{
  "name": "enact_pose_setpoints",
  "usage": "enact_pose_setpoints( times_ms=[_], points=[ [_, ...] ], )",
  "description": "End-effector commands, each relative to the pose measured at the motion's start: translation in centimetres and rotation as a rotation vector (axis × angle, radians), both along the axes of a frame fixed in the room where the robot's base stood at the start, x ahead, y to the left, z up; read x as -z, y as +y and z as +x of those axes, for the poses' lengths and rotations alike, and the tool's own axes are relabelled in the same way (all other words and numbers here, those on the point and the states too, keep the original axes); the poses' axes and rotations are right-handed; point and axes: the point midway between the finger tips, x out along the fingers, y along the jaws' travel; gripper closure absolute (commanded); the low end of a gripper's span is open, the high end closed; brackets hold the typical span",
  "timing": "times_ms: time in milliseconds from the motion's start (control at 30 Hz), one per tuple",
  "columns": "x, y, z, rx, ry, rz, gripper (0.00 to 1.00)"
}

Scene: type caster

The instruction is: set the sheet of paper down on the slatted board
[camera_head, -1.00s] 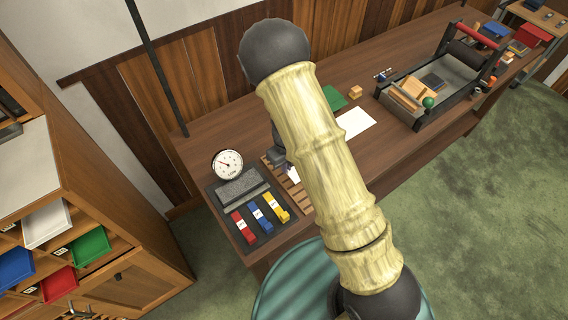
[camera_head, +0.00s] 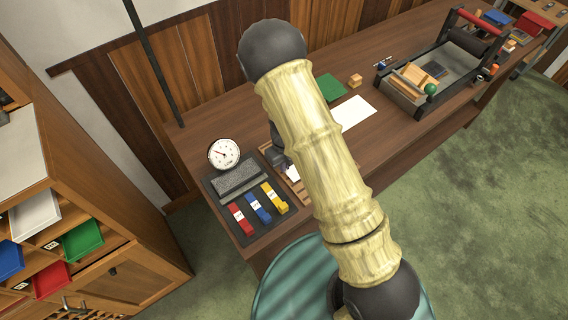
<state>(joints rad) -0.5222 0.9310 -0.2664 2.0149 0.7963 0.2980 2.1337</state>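The slatted board (camera_head: 293,188) lies on the table, a strip of wooden slats beside the dark mat, largely hidden behind my arm. My gripper (camera_head: 286,163) is a dark shape over the board, mostly hidden by my pale arm link, so its fingers cannot be made out. A small white piece (camera_head: 292,172) shows just below it; I cannot tell whether it is held or lying on the slats. A white sheet of paper (camera_head: 354,112) lies flat on the table, right of my arm.
A dark mat (camera_head: 247,230) bears a grey block and red, blue and yellow pieces. A round gauge (camera_head: 223,153) stands behind it. A green sheet (camera_head: 330,87) and small wooden block (camera_head: 355,81) lie near the white sheet. A roller press (camera_head: 406,92) stands farther right.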

Motion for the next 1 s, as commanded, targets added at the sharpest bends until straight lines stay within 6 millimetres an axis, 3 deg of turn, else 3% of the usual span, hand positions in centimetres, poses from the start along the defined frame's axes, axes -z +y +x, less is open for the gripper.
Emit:
enact_pose_setpoints(
  times_ms=[1000],
  points=[
    [1.2, 0.0, 0.0, 0.0, 0.0, 0.0, 1.0]
  ],
)
